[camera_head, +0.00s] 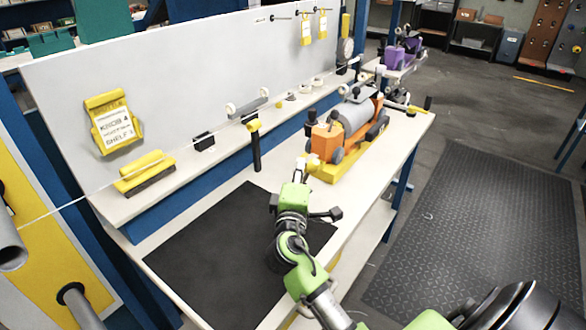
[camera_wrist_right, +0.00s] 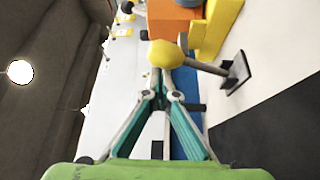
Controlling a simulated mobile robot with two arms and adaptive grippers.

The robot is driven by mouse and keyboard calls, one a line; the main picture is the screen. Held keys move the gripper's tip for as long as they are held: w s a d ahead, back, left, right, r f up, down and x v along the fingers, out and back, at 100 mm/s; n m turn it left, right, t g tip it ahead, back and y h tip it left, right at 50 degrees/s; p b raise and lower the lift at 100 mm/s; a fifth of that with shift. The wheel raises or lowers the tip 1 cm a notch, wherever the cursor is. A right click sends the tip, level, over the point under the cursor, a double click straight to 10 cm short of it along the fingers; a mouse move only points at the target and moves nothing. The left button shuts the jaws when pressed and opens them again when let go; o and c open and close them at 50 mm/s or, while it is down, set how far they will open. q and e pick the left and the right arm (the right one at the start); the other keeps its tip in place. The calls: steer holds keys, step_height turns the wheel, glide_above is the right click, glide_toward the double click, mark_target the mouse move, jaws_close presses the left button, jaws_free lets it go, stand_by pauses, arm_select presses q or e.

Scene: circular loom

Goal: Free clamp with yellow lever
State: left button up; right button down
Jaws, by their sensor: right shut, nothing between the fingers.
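In the right wrist view a rounded yellow lever end (camera_wrist_right: 165,53) sits right at the tips of my right gripper (camera_wrist_right: 163,84). A grey rod runs from it to a black square plate (camera_wrist_right: 237,72) on the right. The teal fingers are together with nothing between them; I cannot tell whether they touch the yellow end. In the head view my right gripper (camera_head: 307,170) is over the bench (camera_head: 352,205), in front of the orange machine. The clamp body is not clearly seen, as my gripper covers that area. My left gripper is not in view.
The orange and grey machine (camera_head: 324,138) stands on a yellow base (camera_head: 337,171) just beyond my gripper. A black post with a yellow top (camera_head: 256,150) stands left of it. A black mat (camera_head: 220,240) covers the near bench. A thread runs along the back panel.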

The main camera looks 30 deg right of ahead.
steer(key=shift+s+d+f, duration=0.1)
steer(key=shift+s+f, duration=0.05)
steer(key=shift+s, duration=0.25)
steer(key=shift+s+f, duration=0.1)
stand_by(0.3)
steer(key=v, duration=1.2)
stand_by(0.4)
